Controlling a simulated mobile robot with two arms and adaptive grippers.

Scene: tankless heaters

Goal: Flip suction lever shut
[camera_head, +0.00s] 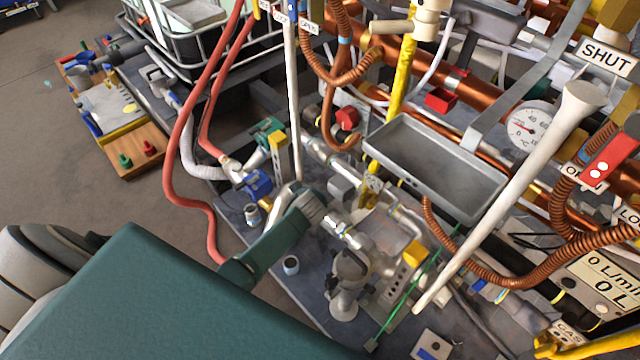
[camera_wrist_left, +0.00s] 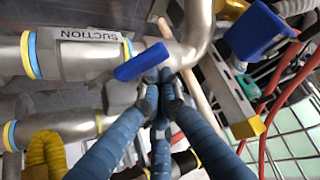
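A blue lever (camera_wrist_left: 143,62) sits beside a grey pipe with an upside-down SUCTION label (camera_wrist_left: 88,33) in the left wrist view. It lies slanted, its left end lower, across the pipe's right end. My left gripper (camera_wrist_left: 161,78) has its blue-grey fingers drawn together, tips just below the lever. I see nothing between the tips, and cannot tell whether they touch the lever. In the head view my teal left arm reaches from the lower left to the pipework; its fingers and the suction lever are not clear there. My right gripper is not in view.
In the left wrist view, a larger blue part (camera_wrist_left: 258,32) and a grey bar with a yellow end (camera_wrist_left: 248,128) stand to the right. In the head view, a red hose (camera_head: 181,130), a grey tray (camera_head: 440,160) and a long white rod (camera_head: 510,195) surround the pipework.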

